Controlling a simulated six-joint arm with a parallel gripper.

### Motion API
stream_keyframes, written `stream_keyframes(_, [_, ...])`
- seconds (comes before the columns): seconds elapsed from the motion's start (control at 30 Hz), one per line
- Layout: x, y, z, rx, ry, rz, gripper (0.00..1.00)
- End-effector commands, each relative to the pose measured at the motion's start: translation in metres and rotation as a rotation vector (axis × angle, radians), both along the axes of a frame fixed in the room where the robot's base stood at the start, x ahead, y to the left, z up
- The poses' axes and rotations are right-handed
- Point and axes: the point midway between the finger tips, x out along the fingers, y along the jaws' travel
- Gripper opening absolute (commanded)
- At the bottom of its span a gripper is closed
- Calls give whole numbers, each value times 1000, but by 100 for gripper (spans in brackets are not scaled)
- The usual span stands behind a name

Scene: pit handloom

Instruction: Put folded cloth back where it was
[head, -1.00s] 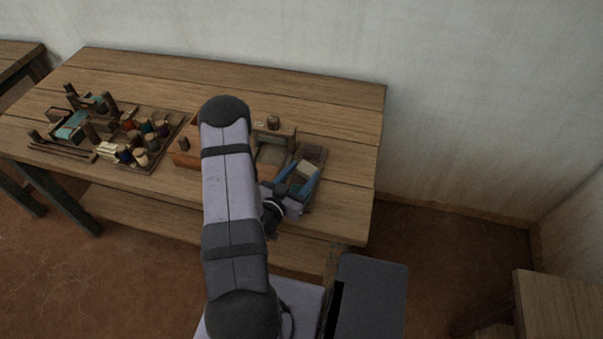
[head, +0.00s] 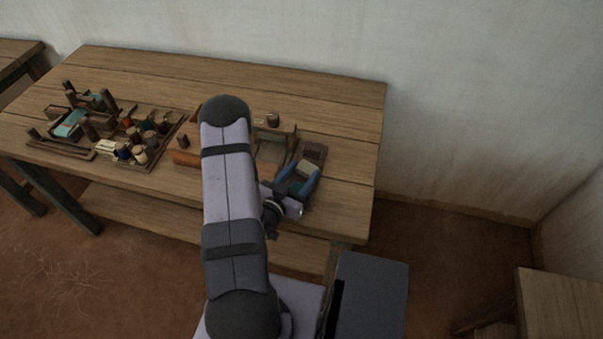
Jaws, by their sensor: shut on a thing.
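The folded cloth (head: 307,169) is a small pale beige piece between the blue fingers of my gripper (head: 299,179), near the right end of the wooden table (head: 345,150). My gripper is shut on it, one finger on each side. The cloth is over or just in front of a dark brown tray (head: 315,152); I cannot tell whether it touches anything below. My arm hides part of the table left of the gripper.
A wooden frame (head: 273,148) stands just left of the cloth, with a small round pot (head: 273,119) behind it. A brown roll (head: 185,158) lies left of my arm. Spools (head: 140,155) and a tray of tools fill the left. The table's back right is clear.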

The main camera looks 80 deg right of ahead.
Motion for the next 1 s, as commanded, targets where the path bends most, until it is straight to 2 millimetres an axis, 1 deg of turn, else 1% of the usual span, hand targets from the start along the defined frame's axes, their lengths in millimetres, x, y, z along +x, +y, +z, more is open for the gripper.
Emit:
stream_keyframes(0.03, [0, 1, -4, 6, -1, 0, 23])
stream_keyframes(0.5, [0, 3, -16, 17, -5, 2, 23])
stream_keyframes(0.83, [0, 4, -18, 20, -6, 4, 23])
stream_keyframes(0.87, [0, 4, -18, 20, -6, 4, 50])
stream_keyframes(0.9, [0, 4, -18, 20, -6, 4, 60])
stream_keyframes(0.93, [0, 4, -18, 20, -6, 4, 67])
stream_keyframes(0.97, [0, 4, -18, 20, -6, 3, 70])
stream_keyframes(1.0, [-1, 4, -18, 20, -5, 1, 70])
